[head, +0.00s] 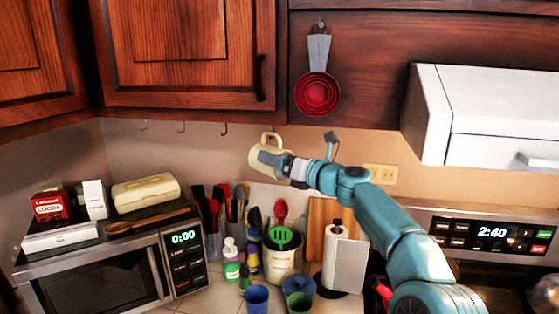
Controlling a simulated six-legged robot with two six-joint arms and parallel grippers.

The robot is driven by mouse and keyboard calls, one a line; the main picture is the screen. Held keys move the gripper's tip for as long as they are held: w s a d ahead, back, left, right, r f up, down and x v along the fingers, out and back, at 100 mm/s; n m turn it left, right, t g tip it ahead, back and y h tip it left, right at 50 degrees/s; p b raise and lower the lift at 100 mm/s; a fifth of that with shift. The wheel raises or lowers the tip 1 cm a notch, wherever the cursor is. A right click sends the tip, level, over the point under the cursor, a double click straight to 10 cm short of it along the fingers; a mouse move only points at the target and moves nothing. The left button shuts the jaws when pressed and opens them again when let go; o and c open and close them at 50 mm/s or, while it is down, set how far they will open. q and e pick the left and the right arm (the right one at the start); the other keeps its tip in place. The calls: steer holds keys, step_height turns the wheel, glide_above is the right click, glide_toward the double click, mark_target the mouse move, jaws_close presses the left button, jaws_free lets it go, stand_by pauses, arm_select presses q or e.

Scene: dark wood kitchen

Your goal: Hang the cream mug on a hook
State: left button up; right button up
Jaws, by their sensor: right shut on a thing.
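The cream mug (257,152) is in the upper middle of the head view, tilted, with its handle loop on top. My right gripper (273,160), on the teal arm from the right, is shut on the mug and covers part of its side. Small hooks hang under the wooden cabinet: a left one (143,126), a middle one (182,128) and a right one (223,130). These three are empty. The mug is right of the right hook, just under the cabinet edge. I cannot tell whether its handle touches a hook. My left gripper is not in view.
A microwave (105,275) with boxes on top stands at lower left. Utensil holders, cups and a paper towel roll (343,255) crowd the counter below. Red measuring cups (317,94) hang on the cabinet above. A white range hood (490,115) is at right.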

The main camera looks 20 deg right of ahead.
steer(key=o, duration=1.1)
steer(key=b+v, duration=0.7)
steer(key=v, duration=0.9)
steer(key=shift+s+b, duration=0.15)
steer(key=shift+b, duration=0.25)
steer(key=shift+d, duration=0.1)
